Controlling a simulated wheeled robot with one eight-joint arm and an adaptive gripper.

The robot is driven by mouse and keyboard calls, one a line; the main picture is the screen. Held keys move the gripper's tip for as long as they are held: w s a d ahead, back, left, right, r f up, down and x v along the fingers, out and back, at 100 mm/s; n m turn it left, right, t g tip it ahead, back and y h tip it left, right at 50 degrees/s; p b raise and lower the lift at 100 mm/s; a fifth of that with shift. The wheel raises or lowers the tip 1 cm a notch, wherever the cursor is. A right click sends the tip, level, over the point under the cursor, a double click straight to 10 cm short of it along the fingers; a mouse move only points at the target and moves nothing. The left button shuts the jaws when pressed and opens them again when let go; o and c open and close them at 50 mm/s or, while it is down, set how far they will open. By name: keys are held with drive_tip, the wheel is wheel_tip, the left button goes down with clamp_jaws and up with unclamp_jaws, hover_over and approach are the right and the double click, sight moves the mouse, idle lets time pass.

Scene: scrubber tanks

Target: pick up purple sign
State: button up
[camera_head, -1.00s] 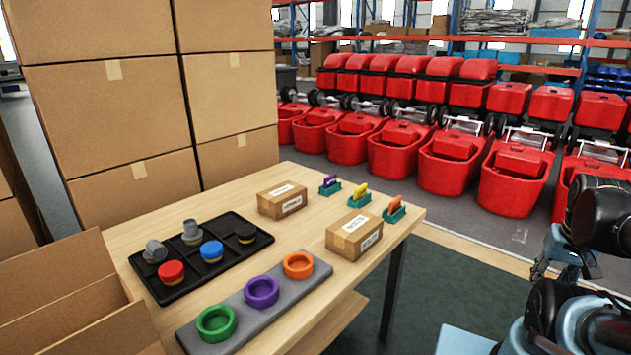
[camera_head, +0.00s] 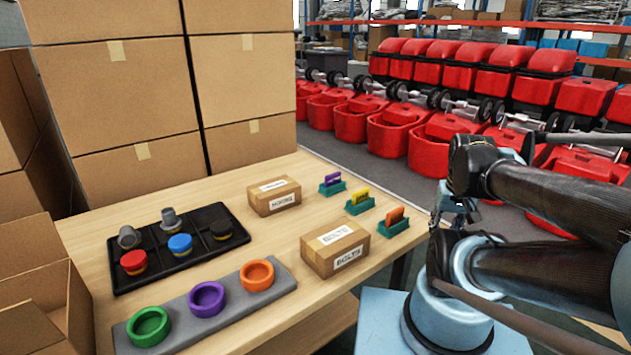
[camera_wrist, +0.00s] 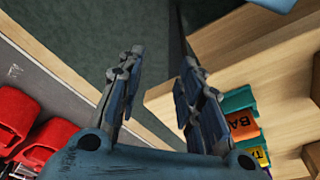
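The purple sign (camera_head: 332,180) stands in a teal holder (camera_head: 332,188) near the far edge of the wooden table. A yellow sign (camera_head: 360,195) and an orange sign (camera_head: 395,215) stand in similar holders to its right, in a row. My gripper (camera_wrist: 162,60) is open and empty in the wrist view, with the floor and the table edge beyond its fingers. In the head view my gripper is beyond the table's right end, right of the signs.
Two cardboard boxes (camera_head: 274,196) (camera_head: 335,246) stand left of the signs. A black tray (camera_head: 200,262) and a grey strip (camera_head: 178,330) with coloured rings lie farther left. Stacked cartons (camera_head: 120,95) rise behind the table. Red scrubber tanks (camera_head: 384,133) line the back.

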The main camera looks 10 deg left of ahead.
drive_tip(key=shift+w, duration=0.3)
drive_tip(key=shift+o, duration=0.3)
drive_tip(key=shift+d, duration=0.1)
